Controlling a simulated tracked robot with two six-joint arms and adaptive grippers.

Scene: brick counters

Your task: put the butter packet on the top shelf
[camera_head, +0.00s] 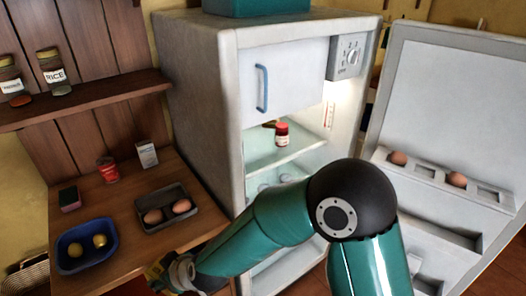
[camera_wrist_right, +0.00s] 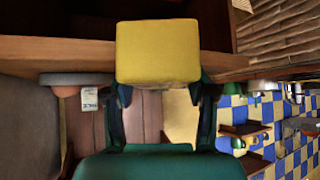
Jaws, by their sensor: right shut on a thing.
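The butter packet (camera_wrist_right: 158,52) is a yellow block between the two fingers of my right gripper (camera_wrist_right: 160,92) in the right wrist view. That gripper is shut on it. In the head view my right gripper (camera_head: 170,272) is at the bottom left, by the front edge of the wooden counter, partly cut off by the frame. The fridge (camera_head: 195,70) stands open in the middle. Its top shelf (camera_head: 292,152) holds a jar with a red lid (camera_head: 282,133). My right arm covers much of the lower fridge. My left gripper is not in view.
The open fridge door (camera_head: 450,100) stands at the right, with eggs (camera_head: 398,158) in its rack. On the wooden counter (camera_head: 120,205) are a blue bowl (camera_head: 62,262), an egg tray (camera_head: 185,205), a red can (camera_head: 107,170) and a white carton (camera_head: 147,154).

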